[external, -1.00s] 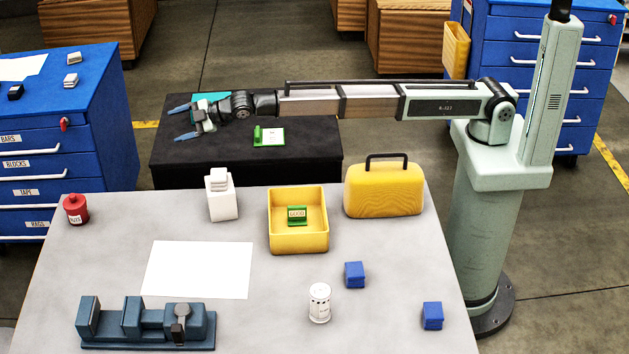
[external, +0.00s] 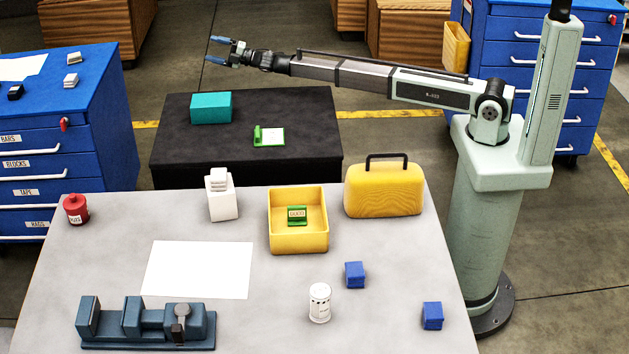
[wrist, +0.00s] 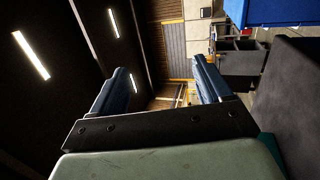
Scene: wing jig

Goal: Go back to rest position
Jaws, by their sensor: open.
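My gripper (external: 217,50) is open and empty, raised above and behind the black table at the left end of my outstretched arm. Its two blue fingers stand apart in the wrist view (wrist: 158,90), with nothing between them. A teal block (external: 211,107) lies on the black table (external: 245,167), below the gripper and apart from it; a sliver of teal shows at the lower right of the wrist view (wrist: 271,149).
A green-and-white item (external: 268,137) lies on the black table. The grey table (external: 100,265) in front holds a yellow bin (external: 298,240), a yellow case (external: 384,192), a white container (external: 222,201) and a blue vise (external: 145,325). Blue drawer cabinets stand left (external: 100,110) and right (external: 545,75).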

